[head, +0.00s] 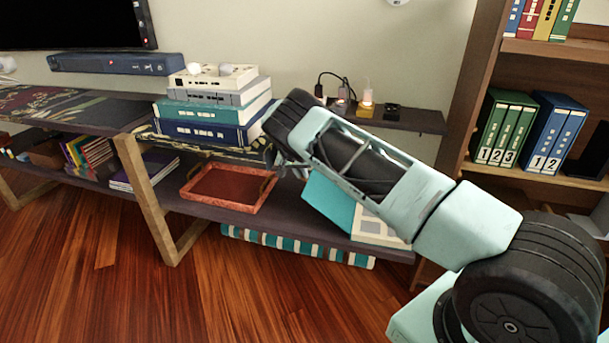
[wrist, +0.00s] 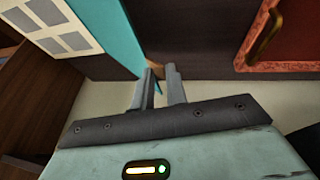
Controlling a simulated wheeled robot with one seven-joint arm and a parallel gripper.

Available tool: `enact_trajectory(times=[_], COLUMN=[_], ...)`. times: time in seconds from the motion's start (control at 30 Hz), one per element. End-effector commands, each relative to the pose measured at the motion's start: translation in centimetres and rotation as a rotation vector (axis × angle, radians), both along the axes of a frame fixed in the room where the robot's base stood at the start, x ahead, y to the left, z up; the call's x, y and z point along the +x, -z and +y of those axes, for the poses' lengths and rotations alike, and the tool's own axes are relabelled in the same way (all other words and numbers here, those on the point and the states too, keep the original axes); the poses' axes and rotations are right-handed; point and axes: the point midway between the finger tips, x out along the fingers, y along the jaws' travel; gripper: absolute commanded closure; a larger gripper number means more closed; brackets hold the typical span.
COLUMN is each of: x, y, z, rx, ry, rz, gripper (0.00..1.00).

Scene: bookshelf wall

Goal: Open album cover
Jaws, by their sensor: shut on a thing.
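The album lies on the low shelf. Its teal cover (head: 328,207) shows below my forearm, left of a cream page with grey squares (head: 382,230). In the wrist view the teal cover (wrist: 112,30) is at the top, with the cream page (wrist: 50,28) left of it. My gripper (wrist: 160,72) is shut on the edge of the teal cover, and a sliver of teal shows between its fingers. The cover stands apart from the page at an angle. In the head view my gripper (head: 285,168) is partly hidden by my own wrist.
A red tray (head: 226,188) with handles sits on the low shelf left of the album. A stack of books (head: 208,108) stands on the upper shelf close to my wrist. A striped row (head: 298,245) lies under the shelf. The wooden floor in front is clear.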

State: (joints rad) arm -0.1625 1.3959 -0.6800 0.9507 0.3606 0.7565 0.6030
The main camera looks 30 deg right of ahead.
Motion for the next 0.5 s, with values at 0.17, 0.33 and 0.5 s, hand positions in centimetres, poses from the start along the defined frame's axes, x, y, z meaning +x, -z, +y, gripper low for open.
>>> enact_trajectory(times=[0.17,0.33,0.5], x=[0.09,0.11,0.14], y=[0.44,0.39,0.38], z=[0.27,0.29,0.32], rx=[0.005,0.005,0.005], ry=[0.003,0.002,0.002], rz=[-0.001,-0.001,-0.002], gripper=[1.00,1.00,0.83])
